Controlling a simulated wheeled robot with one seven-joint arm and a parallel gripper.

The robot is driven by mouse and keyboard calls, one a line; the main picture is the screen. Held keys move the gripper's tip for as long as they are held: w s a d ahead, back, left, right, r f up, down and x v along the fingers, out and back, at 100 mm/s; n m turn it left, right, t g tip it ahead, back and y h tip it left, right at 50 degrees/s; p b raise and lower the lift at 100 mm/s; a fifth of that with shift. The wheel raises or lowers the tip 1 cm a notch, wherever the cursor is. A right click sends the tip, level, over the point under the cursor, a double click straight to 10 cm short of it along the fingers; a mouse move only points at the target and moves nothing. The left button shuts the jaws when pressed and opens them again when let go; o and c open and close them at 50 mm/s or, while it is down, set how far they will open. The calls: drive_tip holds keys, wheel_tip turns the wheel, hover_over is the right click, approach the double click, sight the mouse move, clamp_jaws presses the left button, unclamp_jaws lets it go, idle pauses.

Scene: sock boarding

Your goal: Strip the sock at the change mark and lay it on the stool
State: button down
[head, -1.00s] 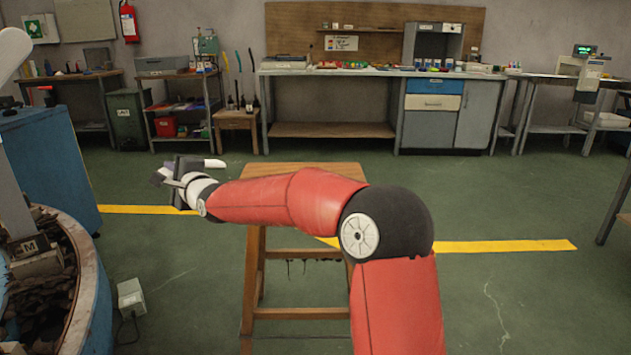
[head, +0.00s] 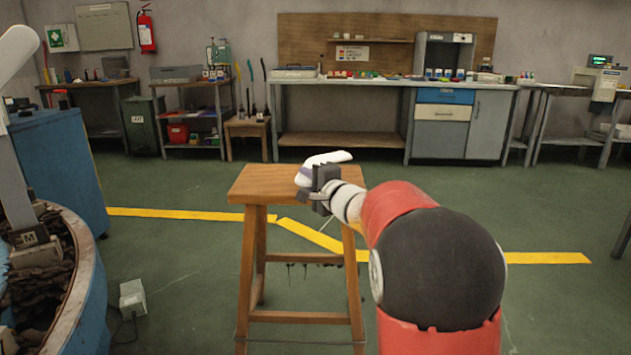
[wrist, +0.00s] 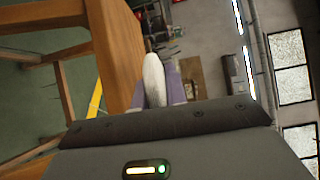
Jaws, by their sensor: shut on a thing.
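A white sock (head: 325,159) is gripped in my gripper (head: 309,174). In the wrist view the sock (wrist: 154,75) stands out between two lavender fingers of the gripper (wrist: 156,91). The wooden stool (head: 255,186) stands in front of me, and the gripper and sock appear over the right part of its top. I cannot tell how high the sock is above the seat. In the wrist view the stool (wrist: 112,50) shows at the left, close to the fingers. The gripper hides part of the sock and the seat's right side.
A blue round machine (head: 88,285) with a post marked M (head: 30,238) stands at the left; a white form (head: 15,42) shows above it. A small grey box (head: 133,300) lies on the floor. A long workbench (head: 345,82) lines the back wall. Floor right of the stool is open.

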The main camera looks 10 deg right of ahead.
drive_tip(key=shift+f+b, duration=2.45)
drive_tip(key=shift+b, duration=0.6)
drive_tip(key=shift+f+p, duration=0.1)
drive_tip(key=shift+p, duration=0.35)
drive_tip(key=c, duration=1.3)
unclamp_jaws()
drive_tip(key=shift+c, duration=0.2)
drive_tip(key=p+v, duration=0.1)
drive_tip(key=v, duration=0.6)
drive_tip(key=shift+s, duration=0.4)
drive_tip(key=shift+d, duration=0.1)
